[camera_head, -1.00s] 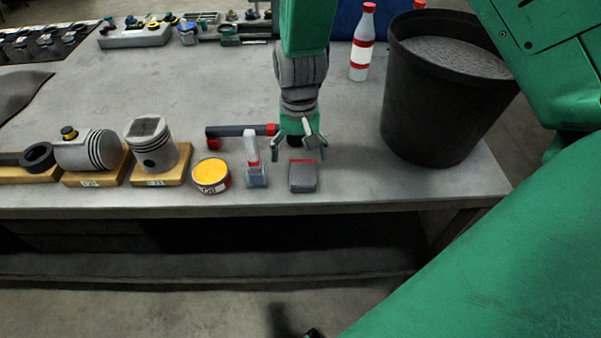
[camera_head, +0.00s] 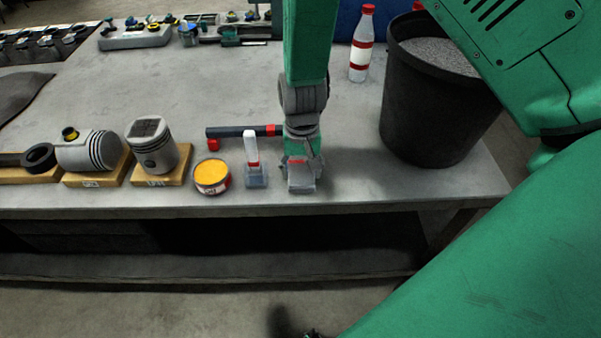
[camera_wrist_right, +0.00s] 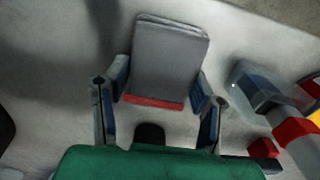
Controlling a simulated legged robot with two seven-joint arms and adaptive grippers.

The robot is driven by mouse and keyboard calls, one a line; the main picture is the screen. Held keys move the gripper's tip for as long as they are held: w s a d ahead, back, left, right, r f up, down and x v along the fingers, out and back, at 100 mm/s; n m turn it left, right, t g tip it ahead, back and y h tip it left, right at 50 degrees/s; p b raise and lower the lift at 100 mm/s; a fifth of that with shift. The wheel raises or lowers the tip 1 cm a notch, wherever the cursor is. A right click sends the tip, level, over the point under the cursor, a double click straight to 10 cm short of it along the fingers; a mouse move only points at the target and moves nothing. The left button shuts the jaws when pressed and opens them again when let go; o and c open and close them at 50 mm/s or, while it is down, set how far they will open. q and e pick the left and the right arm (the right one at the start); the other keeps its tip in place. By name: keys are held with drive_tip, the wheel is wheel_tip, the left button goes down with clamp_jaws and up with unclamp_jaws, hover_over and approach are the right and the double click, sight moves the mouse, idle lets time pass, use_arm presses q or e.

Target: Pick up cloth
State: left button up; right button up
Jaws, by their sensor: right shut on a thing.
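The cloth (camera_head: 302,185) is a small grey folded pad with a red edge, at the front of the workbench. In the right wrist view the cloth (camera_wrist_right: 168,60) lies between the two fingers, its red edge towards the palm. My right gripper (camera_head: 302,168) comes down from above and is shut on the cloth, with one finger at each side. The gripper and wrist partly hide the cloth in the head view. The cloth appears to be at bench level; I cannot tell whether it is lifted. My left gripper is not in view.
Close left stand a clear block with a white-and-red handle (camera_head: 251,150) and a yellow-topped tin (camera_head: 211,175). A dark bar with red ends (camera_head: 240,131) lies behind. Pistons (camera_head: 152,145) stand further left. A black bucket (camera_head: 428,125) and bottle (camera_head: 361,50) are right.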

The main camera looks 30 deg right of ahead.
sight(303, 168)
drive_tip(key=r, duration=0.9)
drive_tip(key=shift+d, duration=0.2)
drive_tip(key=shift+a+r, duration=0.15)
drive_tip(key=shift+r, duration=0.35)
